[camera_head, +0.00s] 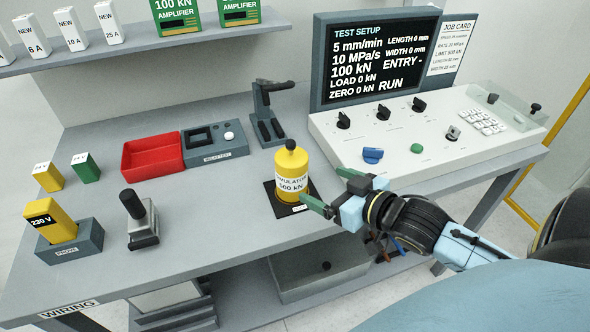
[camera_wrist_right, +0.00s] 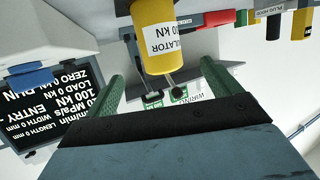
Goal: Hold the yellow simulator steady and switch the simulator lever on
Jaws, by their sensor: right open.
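The yellow simulator (camera_head: 292,172), a cylinder with a white label and a black knob (camera_head: 290,145) on top, stands upright on a dark square base plate (camera_head: 284,207). My right gripper (camera_head: 328,190) is open just right of the simulator, one green finger near its lower right side. In the right wrist view the simulator (camera_wrist_right: 153,35) appears upside down between and beyond the open fingers, with two thin dark-tipped stems (camera_wrist_right: 165,92) near its lower end in the picture. I cannot tell which part is the lever. No contact is clear. My left gripper is not in view.
Right of the simulator is a control panel (camera_head: 400,135) with a screen (camera_head: 375,58). Left are a red tray (camera_head: 152,157), a black-handled lever block (camera_head: 141,222) and a yellow 230 V block (camera_head: 52,222).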

